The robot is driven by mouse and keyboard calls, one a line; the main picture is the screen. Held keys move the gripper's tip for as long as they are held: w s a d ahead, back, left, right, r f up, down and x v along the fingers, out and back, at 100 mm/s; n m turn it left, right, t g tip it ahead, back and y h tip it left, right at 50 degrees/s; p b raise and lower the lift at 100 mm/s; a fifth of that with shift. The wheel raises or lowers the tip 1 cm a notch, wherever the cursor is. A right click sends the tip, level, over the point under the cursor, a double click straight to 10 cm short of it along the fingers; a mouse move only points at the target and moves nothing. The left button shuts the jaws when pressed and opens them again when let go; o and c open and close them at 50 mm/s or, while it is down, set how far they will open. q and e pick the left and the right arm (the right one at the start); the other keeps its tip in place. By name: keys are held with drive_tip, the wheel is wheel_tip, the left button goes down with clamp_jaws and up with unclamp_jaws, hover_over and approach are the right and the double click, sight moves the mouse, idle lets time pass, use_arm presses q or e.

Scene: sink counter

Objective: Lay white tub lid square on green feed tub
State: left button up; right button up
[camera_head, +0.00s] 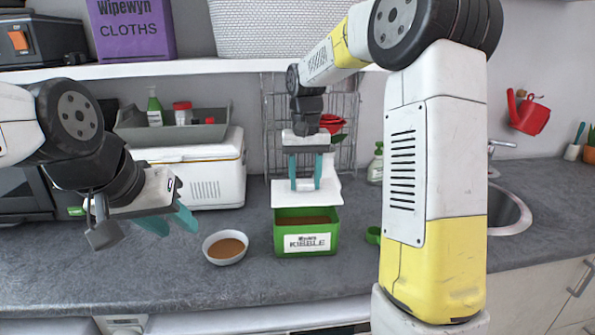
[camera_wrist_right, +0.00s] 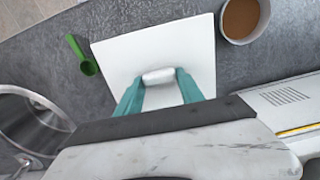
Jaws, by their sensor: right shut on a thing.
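The green feed tub (camera_head: 306,251) stands on the counter with a white label on its front and brown feed showing inside. The white tub lid (camera_head: 330,193) is level, above the tub's rear rim, leaving the tub's front opening visible. My right gripper (camera_head: 305,186) is shut on the lid's handle. In the right wrist view the lid (camera_wrist_right: 125,58) and its rounded handle (camera_wrist_right: 158,76) sit between the teal fingers, and the tub is hidden. My left gripper (camera_head: 168,222) is open and empty, left of the bowl.
A white bowl of brown contents (camera_head: 225,247) stands left of the tub. A green scoop (camera_head: 373,235) lies to its right, partly behind my right arm. A wire rack (camera_head: 345,100), a white box (camera_head: 215,170) and a spray bottle (camera_head: 376,165) stand behind. The sink (camera_head: 510,210) is at right.

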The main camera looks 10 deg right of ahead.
sight(305, 193)
drive_tip(key=shift+f, duration=2.2)
drive_tip(key=shift+f, duration=0.6)
drive_tip(key=o, duration=1.5)
wheel_tip(305, 193, up, 7)
drive_tip(key=shift+r, duration=0.1)
drive_tip(key=shift+s+r, duration=0.1)
drive_tip(key=shift+r, duration=0.2)
drive_tip(key=s+d+r+t, duration=0.1)
drive_tip(key=s+t, duration=0.1)
drive_tip(key=s, duration=0.5)
drive_tip(key=s+d+r+t+y, duration=0.1)
drive_tip(key=s+t, duration=0.1)
drive_tip(key=s, duration=0.6)
drive_tip(key=s+d+r+n+t+y, duration=0.1)
drive_tip(key=s+t, duration=0.1)
drive_tip(key=s, duration=0.6)
drive_tip(key=shift+s, duration=0.2)
